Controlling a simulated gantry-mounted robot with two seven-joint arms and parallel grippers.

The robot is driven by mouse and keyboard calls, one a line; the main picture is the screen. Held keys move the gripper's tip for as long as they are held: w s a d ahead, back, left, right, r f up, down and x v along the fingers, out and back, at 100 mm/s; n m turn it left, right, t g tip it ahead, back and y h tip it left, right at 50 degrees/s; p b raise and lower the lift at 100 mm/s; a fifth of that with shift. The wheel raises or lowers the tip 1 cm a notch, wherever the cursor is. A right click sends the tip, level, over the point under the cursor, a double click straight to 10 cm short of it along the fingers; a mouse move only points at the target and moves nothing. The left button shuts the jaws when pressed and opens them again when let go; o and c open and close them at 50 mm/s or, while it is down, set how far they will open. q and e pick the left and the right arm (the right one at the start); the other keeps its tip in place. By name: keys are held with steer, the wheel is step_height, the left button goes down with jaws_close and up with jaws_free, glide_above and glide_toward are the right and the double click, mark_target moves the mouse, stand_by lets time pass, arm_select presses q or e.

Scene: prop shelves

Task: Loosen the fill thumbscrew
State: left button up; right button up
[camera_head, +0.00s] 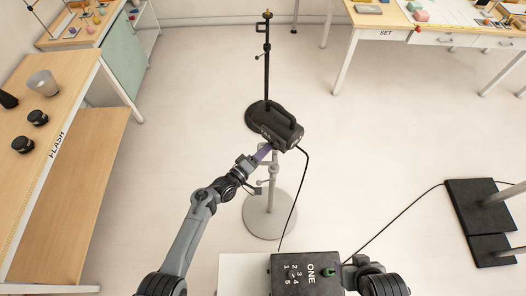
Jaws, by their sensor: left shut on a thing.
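A black lamp head (281,127) with a handle on top sits on a grey stand (272,192) with a round base in the middle of the floor. My left gripper (266,150) reaches up from the lower left to the underside of the lamp, where head and stand meet. Its purple-tinted fingers are shut on the small fill thumbscrew there, which they hide. The screw's turn cannot be made out.
A black box marked ONE (306,274) stands at the bottom, and a cable (303,180) hangs from the lamp. A thin black stand (267,62) is just behind. The FLASH table (60,100) is left, the SET table (390,20) far right.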

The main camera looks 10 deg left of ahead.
arm_select(q)
steer(key=shift+r, duration=0.1)
stand_by(0.3)
steer(key=o, duration=1)
steer(key=shift+o, duration=0.2)
steer(key=v, duration=1)
steer(key=shift+s+a, duration=0.3)
